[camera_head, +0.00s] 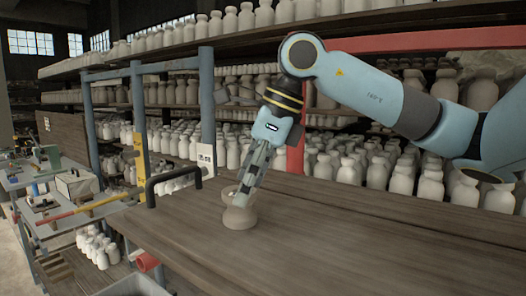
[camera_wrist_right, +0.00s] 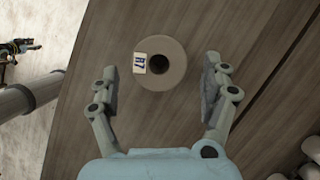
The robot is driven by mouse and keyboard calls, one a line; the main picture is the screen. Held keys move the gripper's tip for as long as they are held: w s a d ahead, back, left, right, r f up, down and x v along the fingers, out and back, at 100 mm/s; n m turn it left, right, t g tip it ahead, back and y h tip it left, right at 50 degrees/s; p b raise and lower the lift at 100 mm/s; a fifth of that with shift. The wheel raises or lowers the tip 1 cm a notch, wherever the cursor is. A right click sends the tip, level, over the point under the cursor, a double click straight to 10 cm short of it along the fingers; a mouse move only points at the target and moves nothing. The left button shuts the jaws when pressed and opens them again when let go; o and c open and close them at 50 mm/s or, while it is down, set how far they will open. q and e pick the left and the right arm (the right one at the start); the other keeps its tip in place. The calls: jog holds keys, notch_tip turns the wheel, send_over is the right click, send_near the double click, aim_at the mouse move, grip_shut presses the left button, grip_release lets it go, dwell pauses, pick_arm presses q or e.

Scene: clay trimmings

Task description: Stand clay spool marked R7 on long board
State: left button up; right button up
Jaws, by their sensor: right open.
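The clay spool marked R7 (camera_head: 238,217) stands upright on the wooden long board (camera_head: 370,235), near its left part. In the right wrist view the spool (camera_wrist_right: 172,72) shows from above, with a dark central hole and a pale R7 tag (camera_wrist_right: 140,63) on its left side. My right gripper (camera_head: 246,188) points down at the spool. In the right wrist view the right gripper (camera_wrist_right: 161,72) is open, with one finger on each side of the spool and visible gaps to both. My left gripper is not in view.
A black handle-shaped bar (camera_head: 173,174) rises at the board's left end. A blue post (camera_head: 206,110) with a white sign (camera_head: 205,160) stands behind it. Shelves full of pale clay bottles (camera_head: 400,180) line the back. The board is clear to the right.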

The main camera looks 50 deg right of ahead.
jog(key=b+v, duration=0.3)
jog(key=v, duration=0.5)
dwell(0.5)
